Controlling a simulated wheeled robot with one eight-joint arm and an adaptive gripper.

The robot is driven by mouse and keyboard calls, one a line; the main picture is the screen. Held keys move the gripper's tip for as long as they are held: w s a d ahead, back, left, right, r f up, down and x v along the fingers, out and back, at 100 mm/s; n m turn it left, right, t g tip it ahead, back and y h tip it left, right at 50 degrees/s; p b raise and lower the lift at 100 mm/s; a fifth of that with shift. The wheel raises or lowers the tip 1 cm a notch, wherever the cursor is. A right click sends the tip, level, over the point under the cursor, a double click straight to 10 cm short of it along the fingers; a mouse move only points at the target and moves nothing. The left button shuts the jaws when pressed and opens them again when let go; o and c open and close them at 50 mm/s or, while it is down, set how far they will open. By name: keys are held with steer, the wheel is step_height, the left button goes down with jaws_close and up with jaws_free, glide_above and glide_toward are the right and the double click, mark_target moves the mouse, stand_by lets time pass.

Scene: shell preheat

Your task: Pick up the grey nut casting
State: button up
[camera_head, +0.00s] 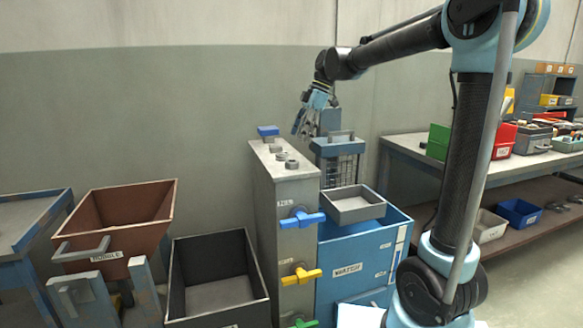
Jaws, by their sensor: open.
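Small grey metal pieces stand in a row on top of the tall grey cabinet (262,190). The front one (292,164) looks round and nut-like, with another (282,156) just behind it and a third (276,147) farther back. They are too small to tell surely which is the grey nut casting. My gripper (301,130) is open and empty, pointing down, above and to the right of these pieces in the picture. It appears clear of them.
A blue-topped block (268,131) stands at the cabinet's back end. Blue and yellow valve handles (302,218) stick out from its front. Right of it are a wire cage (338,165) and a grey tray (353,205) on a blue cabinet (345,250). A dark open bin (262,293) stands left.

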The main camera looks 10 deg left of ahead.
mark_target(292, 161)
steer(key=x, duration=0.4)
steer(key=shift+f, duration=0.1)
steer(key=shift+d+x, duration=0.15)
steer(key=shift+x, duration=1.2)
steer(key=shift+d+x, duration=0.15)
steer(key=shift+x, duration=1.2)
steer(key=shift+f, duration=0.1)
steer(key=shift+c, duration=0.6)
steer(key=c, duration=1.1)
